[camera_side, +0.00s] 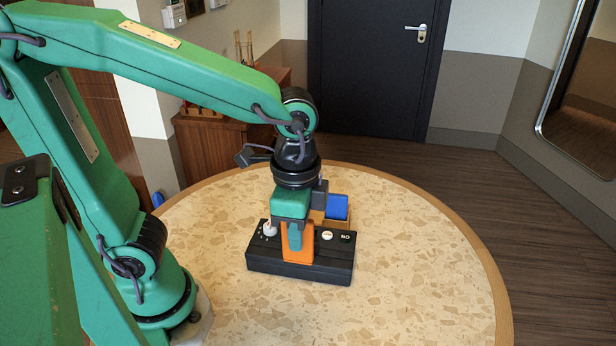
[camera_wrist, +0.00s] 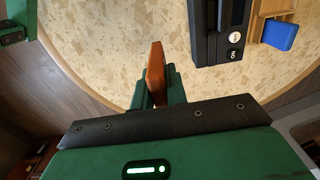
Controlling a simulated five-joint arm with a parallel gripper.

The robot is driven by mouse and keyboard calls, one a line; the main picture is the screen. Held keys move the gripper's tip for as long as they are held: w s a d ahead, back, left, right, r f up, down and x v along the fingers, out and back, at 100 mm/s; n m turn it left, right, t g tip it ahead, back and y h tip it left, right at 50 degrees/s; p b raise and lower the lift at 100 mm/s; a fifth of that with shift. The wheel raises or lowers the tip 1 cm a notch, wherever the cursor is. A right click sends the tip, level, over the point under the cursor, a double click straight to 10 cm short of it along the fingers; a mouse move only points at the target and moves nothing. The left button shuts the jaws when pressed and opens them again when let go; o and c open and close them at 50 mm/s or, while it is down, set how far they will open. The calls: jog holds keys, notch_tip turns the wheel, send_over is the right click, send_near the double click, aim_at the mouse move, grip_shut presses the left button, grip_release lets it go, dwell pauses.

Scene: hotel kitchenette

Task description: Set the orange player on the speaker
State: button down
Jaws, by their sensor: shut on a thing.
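The orange player (camera_side: 300,248) is an upright slab between the fingers of my gripper (camera_side: 295,236), which is shut on it. It also shows edge-on between the green fingers in the wrist view (camera_wrist: 156,75). The black speaker (camera_side: 325,264) is a long low box on the round table. In the side view the player covers part of the speaker. In the wrist view the speaker (camera_wrist: 205,35) is to the right of the player, with a gap between them. The player seems to be off the speaker's near side, above the table.
A wooden box (camera_wrist: 275,7) with a blue block (camera_wrist: 279,35) in it stands just behind the speaker. The blue block also shows in the side view (camera_side: 337,206). The speckled round table (camera_side: 420,280) is clear to the right and front. White knobs sit on the speaker's top.

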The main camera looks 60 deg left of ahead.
jog(key=shift+w, duration=0.1)
jog(key=shift+w+a+f, duration=1.05)
jog(key=shift+a+f, duration=0.55)
jog(key=shift+f, duration=0.25)
jog(key=shift+w+a+f, duration=1.1)
jog(key=shift+a+f, duration=0.5)
jog(key=shift+f, duration=0.2)
jog(key=shift+w+a+f, duration=1.05)
jog(key=shift+a+f, duration=0.55)
jog(key=shift+f, duration=0.25)
jog(key=shift+f, duration=0.15)
jog(key=c, duration=1.4)
grip_release()
notch_tip(320, 180, up, 12)
jog(key=shift+r, duration=0.2)
